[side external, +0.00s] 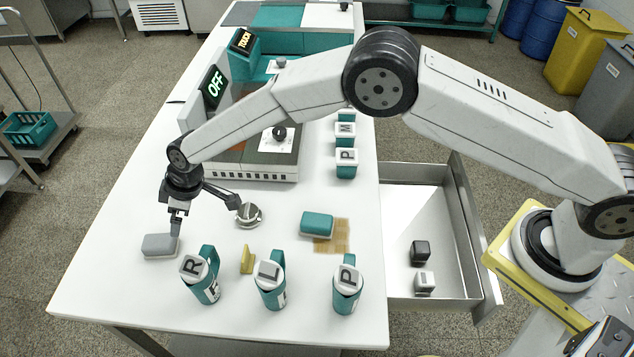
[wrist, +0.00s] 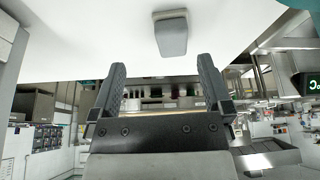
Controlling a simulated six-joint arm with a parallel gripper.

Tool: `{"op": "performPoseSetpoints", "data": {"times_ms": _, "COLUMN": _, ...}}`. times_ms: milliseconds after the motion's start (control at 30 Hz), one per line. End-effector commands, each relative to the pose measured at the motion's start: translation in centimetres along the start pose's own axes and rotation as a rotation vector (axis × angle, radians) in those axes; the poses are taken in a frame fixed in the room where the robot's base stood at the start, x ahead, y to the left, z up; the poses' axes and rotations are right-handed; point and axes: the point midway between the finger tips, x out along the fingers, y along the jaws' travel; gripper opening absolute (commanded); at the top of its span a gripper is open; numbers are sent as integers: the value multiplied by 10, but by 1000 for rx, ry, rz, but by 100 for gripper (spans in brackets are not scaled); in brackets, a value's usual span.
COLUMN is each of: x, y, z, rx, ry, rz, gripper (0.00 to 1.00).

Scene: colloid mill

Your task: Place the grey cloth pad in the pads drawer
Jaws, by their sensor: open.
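The grey cloth pad (side external: 160,246) lies flat on the white table near its left front part; it also shows in the wrist view (wrist: 171,36), beyond my fingertips. My gripper (side external: 176,228) is above the table close to the pad's right end in the side view. In the wrist view its two fingers (wrist: 160,75) are wide apart with nothing between them. An open metal drawer (side external: 452,235) sticks out at the table's right side, with no readable label; I cannot tell that it is the pads drawer. A dark block (side external: 420,251) and a light block (side external: 424,283) lie in it.
Teal lettered bottles R (side external: 203,280), L (side external: 270,284) and P (side external: 347,290) stand along the front. A yellow wedge (side external: 247,259), a teal pad (side external: 317,224) by a brown mat (side external: 333,240) and a round metal part (side external: 249,215) lie nearby. The drawer's far part is bare.

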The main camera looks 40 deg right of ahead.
Motion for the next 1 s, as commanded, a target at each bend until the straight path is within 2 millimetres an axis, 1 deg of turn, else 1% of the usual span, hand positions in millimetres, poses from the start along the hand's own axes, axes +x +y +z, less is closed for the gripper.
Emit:
{"op": "performPoseSetpoints", "data": {"times_ms": 33, "x": 6, "y": -5, "z": -2, "rx": -12, "ry": 2, "rz": -5, "gripper": 100}}
{"op": "performPoseSetpoints", "data": {"times_ms": 200, "x": 11, "y": -10, "z": -6, "rx": -28, "ry": 6, "rz": -10, "gripper": 100}}
{"op": "performPoseSetpoints", "data": {"times_ms": 467, "x": 15, "y": -10, "z": -6, "rx": -27, "ry": 6, "rz": -10, "gripper": 100}}
{"op": "performPoseSetpoints", "data": {"times_ms": 800, "x": 34, "y": -11, "z": -6, "rx": -27, "ry": 6, "rz": -10, "gripper": 100}}
{"op": "performPoseSetpoints", "data": {"times_ms": 1000, "x": 36, "y": -10, "z": -6, "rx": -27, "ry": 6, "rz": -10, "gripper": 100}}
